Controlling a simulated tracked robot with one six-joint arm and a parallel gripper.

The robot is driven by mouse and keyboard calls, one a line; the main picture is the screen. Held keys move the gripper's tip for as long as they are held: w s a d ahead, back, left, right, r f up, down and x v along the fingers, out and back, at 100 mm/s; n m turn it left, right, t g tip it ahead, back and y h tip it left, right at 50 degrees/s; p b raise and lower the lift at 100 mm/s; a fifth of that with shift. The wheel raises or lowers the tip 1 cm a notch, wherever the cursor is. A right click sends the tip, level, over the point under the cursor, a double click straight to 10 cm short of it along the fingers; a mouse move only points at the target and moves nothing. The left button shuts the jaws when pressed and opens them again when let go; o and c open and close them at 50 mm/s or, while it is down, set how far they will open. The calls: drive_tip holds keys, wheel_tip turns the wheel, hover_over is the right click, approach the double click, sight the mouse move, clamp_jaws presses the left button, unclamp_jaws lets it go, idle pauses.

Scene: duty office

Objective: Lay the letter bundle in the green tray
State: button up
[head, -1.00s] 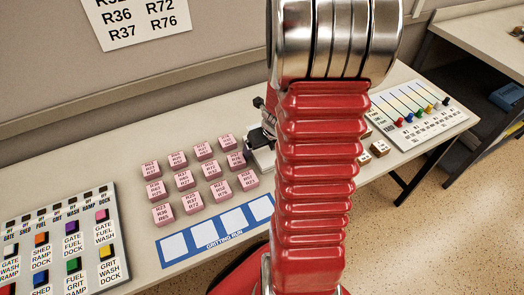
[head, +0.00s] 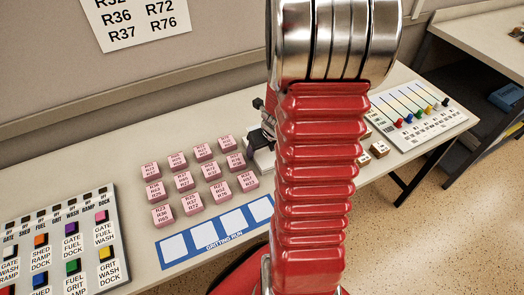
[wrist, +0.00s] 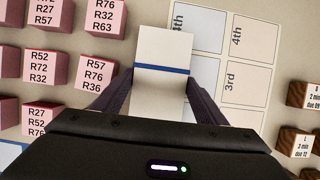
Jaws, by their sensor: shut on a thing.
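The letter bundle (wrist: 162,50), a white block with a blue band across it, sits between the two dark fingers of my gripper (wrist: 159,88) in the wrist view. The fingers are shut on its sides, and its far end sticks out beyond them over the desk. In the head view a white part of the bundle (head: 264,162) shows just left of my red arm, which hides most of my gripper. I see no green tray in either view.
Pink lettered blocks (head: 183,181) stand in rows left of the bundle, close to my gripper. A blue-edged gritting card (head: 217,244) lies in front. A card marked 3rd and 4th (wrist: 233,77) lies under the bundle's right side. Wooden blocks (head: 379,149) and a slider panel (head: 420,116) are at right.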

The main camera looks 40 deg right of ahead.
sight(263, 150)
drive_tip(key=shift+r, duration=0.15)
wheel_tip(263, 150, up, 10)
idle(0.6)
drive_tip(key=shift+s, duration=0.1)
idle(0.9)
